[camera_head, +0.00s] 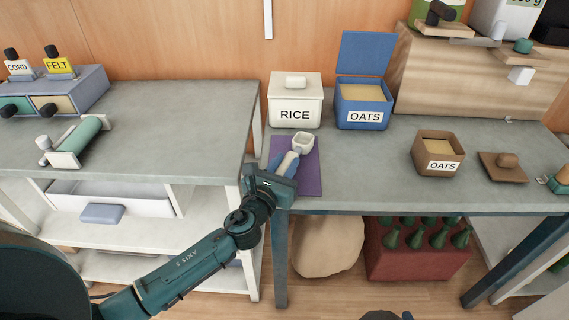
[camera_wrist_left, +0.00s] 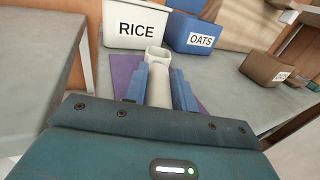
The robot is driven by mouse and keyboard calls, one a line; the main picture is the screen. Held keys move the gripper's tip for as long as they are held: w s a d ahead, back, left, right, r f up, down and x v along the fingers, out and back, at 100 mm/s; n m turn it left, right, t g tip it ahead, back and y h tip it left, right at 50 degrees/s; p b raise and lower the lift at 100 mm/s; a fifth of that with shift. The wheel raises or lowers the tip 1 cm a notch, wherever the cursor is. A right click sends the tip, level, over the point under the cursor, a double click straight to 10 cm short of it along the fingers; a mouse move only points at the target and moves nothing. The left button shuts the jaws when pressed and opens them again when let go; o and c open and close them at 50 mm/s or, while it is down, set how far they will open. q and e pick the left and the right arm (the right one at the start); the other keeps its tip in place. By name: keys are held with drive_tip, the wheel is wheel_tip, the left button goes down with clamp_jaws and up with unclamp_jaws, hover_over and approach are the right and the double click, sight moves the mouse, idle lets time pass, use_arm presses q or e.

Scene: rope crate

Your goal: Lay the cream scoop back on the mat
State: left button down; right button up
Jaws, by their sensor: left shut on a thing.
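The cream scoop (camera_head: 302,142) is over the purple mat (camera_head: 311,182) in the head view, its cup pointing away from me. My left gripper (camera_head: 287,164) is shut on the scoop's handle. In the left wrist view the scoop (camera_wrist_left: 157,75) lies between the two blue fingers (camera_wrist_left: 158,88), with the mat (camera_wrist_left: 124,72) beneath and on both sides. I cannot tell whether the scoop touches the mat. My right gripper does not show clearly; only a dark part shows at the bottom edge of the head view.
A white RICE bin (camera_head: 294,104) with its lid on stands just behind the mat. A blue OATS bin (camera_head: 362,108) stands open beside it. A brown OATS box (camera_head: 437,152) and a brown lid (camera_head: 502,166) are to the right. Grey table (camera_head: 365,180) is clear right of the mat.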

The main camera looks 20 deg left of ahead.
use_arm(q)
drive_tip(key=shift+f, duration=0.1)
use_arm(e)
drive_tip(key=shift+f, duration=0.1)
use_arm(q)
drive_tip(key=c, duration=1.1)
unclamp_jaws()
drive_tip(key=shift+o, duration=0.2)
drive_tip(key=shift+s+f, duration=0.1)
drive_tip(key=shift+s+f, duration=0.1)
drive_tip(key=s+a, duration=0.1)
drive_tip(key=s, duration=1.1)
drive_tip(key=shift+s+a+r+b, duration=0.15)
drive_tip(key=shift+s+r+b, duration=0.15)
drive_tip(key=shift+s+b, duration=0.1)
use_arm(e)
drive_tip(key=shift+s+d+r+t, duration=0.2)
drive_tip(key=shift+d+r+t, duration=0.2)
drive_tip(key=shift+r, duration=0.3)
